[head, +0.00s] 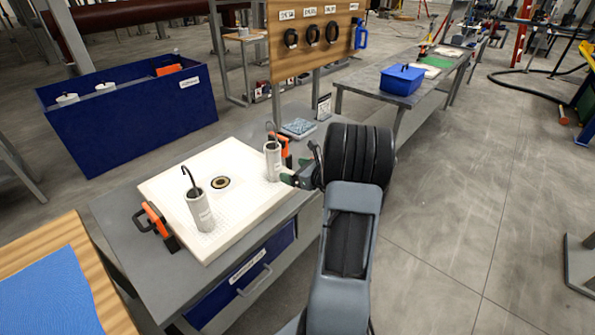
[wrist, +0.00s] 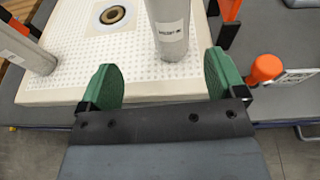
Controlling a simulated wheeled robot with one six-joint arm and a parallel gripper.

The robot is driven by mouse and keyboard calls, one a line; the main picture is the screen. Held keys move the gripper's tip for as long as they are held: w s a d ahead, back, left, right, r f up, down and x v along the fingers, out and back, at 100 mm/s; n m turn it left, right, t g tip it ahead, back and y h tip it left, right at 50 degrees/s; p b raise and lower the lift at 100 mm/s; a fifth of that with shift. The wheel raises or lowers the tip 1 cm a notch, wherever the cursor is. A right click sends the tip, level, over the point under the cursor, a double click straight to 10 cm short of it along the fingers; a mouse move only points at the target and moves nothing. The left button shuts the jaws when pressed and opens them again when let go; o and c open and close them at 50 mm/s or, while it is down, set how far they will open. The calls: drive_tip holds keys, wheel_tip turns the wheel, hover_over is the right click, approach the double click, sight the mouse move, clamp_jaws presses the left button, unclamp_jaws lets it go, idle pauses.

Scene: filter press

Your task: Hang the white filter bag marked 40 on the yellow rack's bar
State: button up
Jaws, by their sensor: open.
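Two pale cylindrical filter bags with dark hooks stand upright on a white perforated plate (head: 235,208). One bag (head: 201,212) is at the front left, the other (head: 272,162) at the right corner. Their labels are too small to read, so I cannot tell which is marked 40. My gripper (head: 300,172) is open beside the right bag. In the wrist view my green fingers (wrist: 163,82) are apart and empty; the right bag (wrist: 172,35) stands just ahead of the gap, and the left bag (wrist: 28,50) is at the left edge. I cannot clearly make out the yellow rack.
The plate lies on a grey bench with orange-and-black clamps (head: 158,226) at its sides and a round hole (head: 220,183). A blue bin (head: 130,120) holding white cylinders stands at left. A blue box (head: 402,80) sits on another bench behind.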

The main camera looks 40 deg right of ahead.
sight(279, 165)
drive_tip(key=shift+m+h, duration=0.3)
drive_tip(key=shift+m, duration=0.1)
drive_tip(key=x, duration=0.3)
drive_tip(key=b+x, duration=0.1)
drive_tip(key=x, duration=0.1)
drive_tip(key=d+b+x, duration=0.1)
drive_tip(key=x, duration=0.2)
drive_tip(key=shift+w+a+f, duration=0.1)
drive_tip(key=shift+w+f, duration=0.15)
drive_tip(key=shift+w, duration=0.05)
drive_tip(key=shift+b+x, duration=0.5)
drive_tip(key=shift+x, duration=1.05)
drive_tip(key=shift+w+r, duration=0.1)
drive_tip(key=shift+r, duration=0.05)
drive_tip(key=shift+c, duration=0.3)
drive_tip(key=c, duration=0.8)
drive_tip(key=shift+c, duration=0.2)
drive_tip(key=shift+r, duration=0.1)
